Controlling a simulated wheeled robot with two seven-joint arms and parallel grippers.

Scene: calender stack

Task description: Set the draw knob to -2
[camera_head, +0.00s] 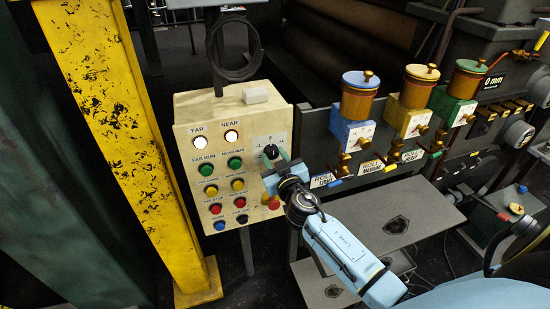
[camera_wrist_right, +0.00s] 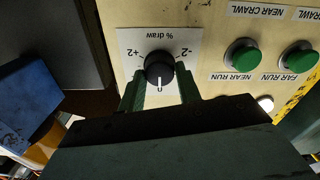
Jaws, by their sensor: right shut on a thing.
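The black draw knob (camera_wrist_right: 159,66) sits on a white plate marked "% draw" (camera_wrist_right: 180,37), seen upside down in the right wrist view. There "+2" is left of the knob and "-2" right of it. A white mark shows at the knob's lower edge, toward my gripper; I cannot tell whether it is the pointer or a printed 0. My right gripper (camera_wrist_right: 160,88) has its green fingers on either side of the knob, shut on it. In the head view the knob (camera_head: 271,151) is at the panel's upper right, with my right gripper (camera_head: 276,160) at it.
The cream control panel (camera_head: 227,107) has lit FAR and NEAR lamps and several coloured buttons left of the knob. A yellow post (camera_head: 115,110) stands at left. Oil cups, the nearest blue-lidded (camera_head: 359,98), stand at right. A grey plate (camera_head: 395,210) lies below my right arm.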

